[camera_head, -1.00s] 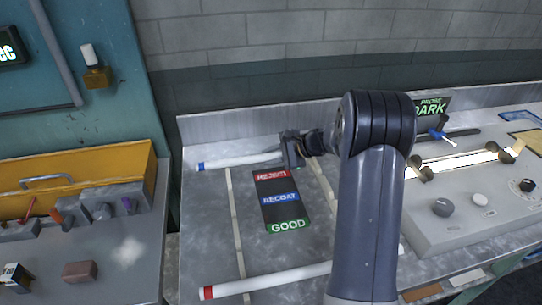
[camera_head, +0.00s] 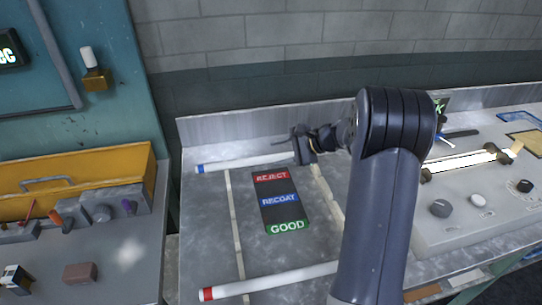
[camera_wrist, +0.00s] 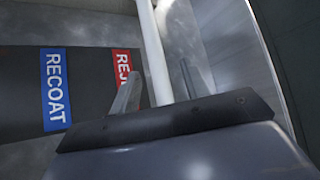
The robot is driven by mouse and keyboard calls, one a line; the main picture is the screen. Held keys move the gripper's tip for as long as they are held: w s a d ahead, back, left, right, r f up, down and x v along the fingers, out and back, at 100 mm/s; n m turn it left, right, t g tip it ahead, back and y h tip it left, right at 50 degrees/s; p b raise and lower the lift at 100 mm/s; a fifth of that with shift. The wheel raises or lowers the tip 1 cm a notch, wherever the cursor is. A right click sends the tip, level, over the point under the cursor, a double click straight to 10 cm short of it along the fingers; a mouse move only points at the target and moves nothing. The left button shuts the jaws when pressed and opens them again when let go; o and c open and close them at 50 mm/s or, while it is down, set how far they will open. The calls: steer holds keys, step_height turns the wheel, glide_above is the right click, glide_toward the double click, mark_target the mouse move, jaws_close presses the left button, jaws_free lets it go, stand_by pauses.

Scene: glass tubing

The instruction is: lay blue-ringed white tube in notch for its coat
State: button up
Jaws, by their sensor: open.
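The blue-ringed white tube (camera_head: 245,162) lies along the back of the grey bench, its blue-marked end at the left. My gripper (camera_head: 304,153) is at the tube's right part, which it partly hides in the head view. In the wrist view, the white tube (camera_wrist: 156,55) runs away between the two fingers of my gripper (camera_wrist: 158,88), which are spread apart with space on both sides of it. The blue ring is not in the wrist view. I cannot make out a notch for this tube in either view.
A dark card (camera_head: 278,213) reads REJECT, RECOAT and GOOD. A red-ringed white tube (camera_head: 265,281) lies at the front. A grey console (camera_head: 470,225) with knobs and a glowing tube (camera_head: 465,160) stands right. An orange toolbox (camera_head: 80,170) is left.

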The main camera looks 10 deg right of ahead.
steer(key=v, duration=0.8)
stand_by(0.6)
